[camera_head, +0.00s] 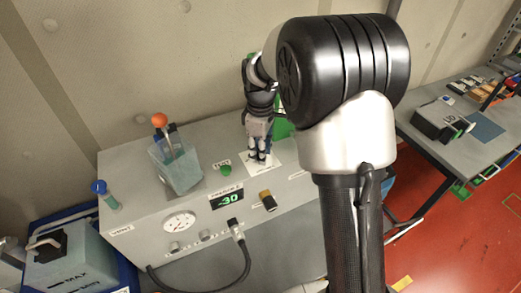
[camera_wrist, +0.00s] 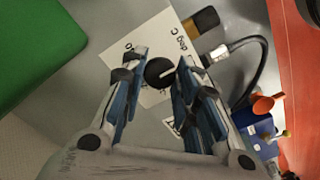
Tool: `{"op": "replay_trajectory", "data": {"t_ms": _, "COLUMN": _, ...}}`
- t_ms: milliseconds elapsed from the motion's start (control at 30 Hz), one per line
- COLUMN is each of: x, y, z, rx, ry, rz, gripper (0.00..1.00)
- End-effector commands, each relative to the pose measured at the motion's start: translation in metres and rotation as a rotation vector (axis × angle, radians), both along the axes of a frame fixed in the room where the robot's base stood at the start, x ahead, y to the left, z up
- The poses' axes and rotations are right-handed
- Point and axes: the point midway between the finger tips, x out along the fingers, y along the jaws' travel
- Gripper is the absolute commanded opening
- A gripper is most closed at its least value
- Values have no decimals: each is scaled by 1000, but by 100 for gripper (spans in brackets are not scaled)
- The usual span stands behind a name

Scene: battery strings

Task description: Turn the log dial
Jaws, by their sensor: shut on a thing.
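The log dial (camera_wrist: 160,72) is a round black knob with a white pointer line, set on a white label plate (camera_wrist: 152,36) with printed lettering. In the wrist view the line points up and to the right. My gripper (camera_wrist: 158,74) has its two fingers on either side of the dial and is shut on it. In the head view my gripper (camera_head: 259,158) points down onto the white plate (camera_head: 268,168) on the grey console. There the dial is hidden by the fingers.
The grey console (camera_head: 130,165) bears a clear beaker (camera_head: 176,166), a green button (camera_head: 226,170), a display reading -30 (camera_head: 228,199), a gauge (camera_head: 180,223) and a plugged black cable (camera_head: 247,262). A green block (camera_wrist: 35,45) is close by the gripper.

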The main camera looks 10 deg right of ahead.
Motion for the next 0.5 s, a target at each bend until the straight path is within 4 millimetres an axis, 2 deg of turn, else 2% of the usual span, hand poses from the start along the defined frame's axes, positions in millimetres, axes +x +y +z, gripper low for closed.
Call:
{"op": "replay_trajectory", "data": {"t_ms": 200, "x": 0, "y": 0, "z": 0, "rx": 0, "ry": 0, "rz": 0, "gripper": 5}}
{"op": "replay_trajectory", "data": {"t_ms": 500, "x": 0, "y": 0, "z": 0, "rx": 0, "ry": 0, "rz": -35, "gripper": 4}}
